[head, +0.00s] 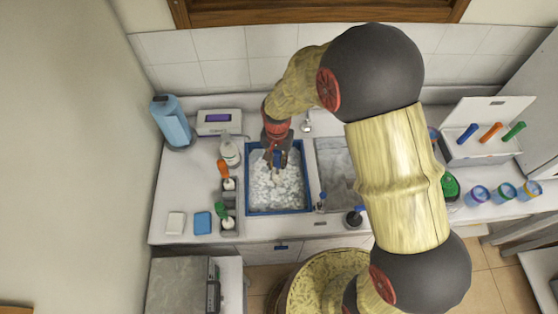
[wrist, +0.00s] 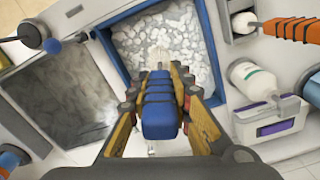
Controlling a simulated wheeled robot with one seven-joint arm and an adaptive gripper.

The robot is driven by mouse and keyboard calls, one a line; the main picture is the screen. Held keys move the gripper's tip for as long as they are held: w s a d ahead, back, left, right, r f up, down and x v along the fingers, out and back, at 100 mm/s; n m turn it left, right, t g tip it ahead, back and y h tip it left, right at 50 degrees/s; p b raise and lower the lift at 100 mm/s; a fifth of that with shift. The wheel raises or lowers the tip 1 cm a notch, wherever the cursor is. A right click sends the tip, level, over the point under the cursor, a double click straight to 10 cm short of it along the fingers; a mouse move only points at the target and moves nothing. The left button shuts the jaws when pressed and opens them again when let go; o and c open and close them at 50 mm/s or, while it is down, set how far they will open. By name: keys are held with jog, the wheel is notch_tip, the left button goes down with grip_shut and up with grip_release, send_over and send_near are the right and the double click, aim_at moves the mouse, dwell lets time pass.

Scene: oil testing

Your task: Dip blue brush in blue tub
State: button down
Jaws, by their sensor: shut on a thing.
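My gripper (head: 277,150) is shut on the blue brush, whose blue handle (wrist: 160,114) shows between the fingers in the wrist view. The brush points down at the blue tub (head: 248,168), a blue-rimmed basin filled with white, foamy-looking contents. In the wrist view the tub's rim (wrist: 211,45) surrounds the whitish contents beyond the brush. The pale brush end (wrist: 160,60) appears over or in the contents; I cannot tell how deep it is. My gripper is above the back part of the tub.
A brush holder (head: 228,218) with orange- and green-handled brushes stands left of the tub. A white bottle (head: 229,150) is near its back left corner. A grey sink (head: 333,165) lies to the right. A blue sponge (head: 202,223) is at the front left.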

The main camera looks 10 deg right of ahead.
jog(key=shift+a+f+b, duration=0.1)
jog(key=shift+f+b, duration=4.25)
jog(key=shift+f, duration=2.4)
jog(key=shift+r, duration=0.1)
